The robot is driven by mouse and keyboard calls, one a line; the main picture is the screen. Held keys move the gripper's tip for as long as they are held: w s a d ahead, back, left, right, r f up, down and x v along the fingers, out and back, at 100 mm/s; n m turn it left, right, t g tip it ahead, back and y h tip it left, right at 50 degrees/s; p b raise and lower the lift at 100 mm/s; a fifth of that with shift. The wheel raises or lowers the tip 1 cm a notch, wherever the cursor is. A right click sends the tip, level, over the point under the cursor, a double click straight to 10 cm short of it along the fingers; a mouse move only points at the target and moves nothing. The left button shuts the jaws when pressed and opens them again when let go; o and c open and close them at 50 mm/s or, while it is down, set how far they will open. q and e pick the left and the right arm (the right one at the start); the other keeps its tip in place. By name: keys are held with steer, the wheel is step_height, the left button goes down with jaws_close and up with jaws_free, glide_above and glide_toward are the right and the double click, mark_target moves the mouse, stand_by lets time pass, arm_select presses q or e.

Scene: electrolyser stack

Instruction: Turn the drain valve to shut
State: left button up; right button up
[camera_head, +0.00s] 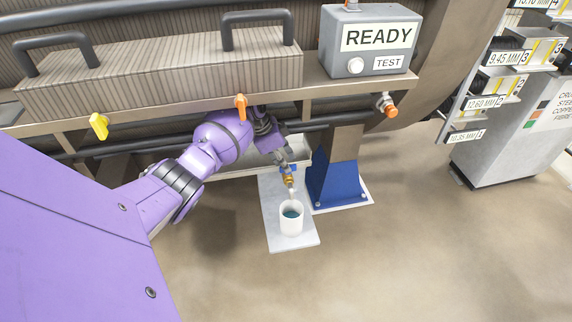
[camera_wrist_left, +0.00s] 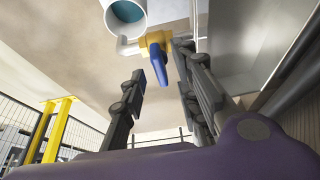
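The drain valve has a brass body (camera_wrist_left: 155,40) and a blue lever handle (camera_wrist_left: 158,66) in the left wrist view. In the head view the valve (camera_head: 289,181) sits low beside the blue support foot, above a white cup (camera_head: 291,219) holding blue-green liquid. The cup also shows at the top of the wrist view (camera_wrist_left: 126,14). My left gripper (camera_head: 283,159) reaches down to the valve. In the wrist view its fingers (camera_wrist_left: 160,72) are apart, with the blue handle between their tips; I cannot tell whether either finger touches it. My right gripper is out of view.
The cup stands on a light plate (camera_head: 292,243) next to the blue support foot (camera_head: 336,183). A beam with yellow (camera_head: 99,126) and orange (camera_head: 241,102) handles runs above my arm. The grey READY box (camera_head: 368,45) sits higher. Open floor lies in front.

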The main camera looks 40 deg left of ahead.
arm_select(q)
steer(key=s+a+r, duration=0.3)
steer(key=s+a, duration=0.5)
steer(key=s, duration=0.2)
steer(key=shift+a, duration=0.4)
steer(key=shift+f, duration=0.15)
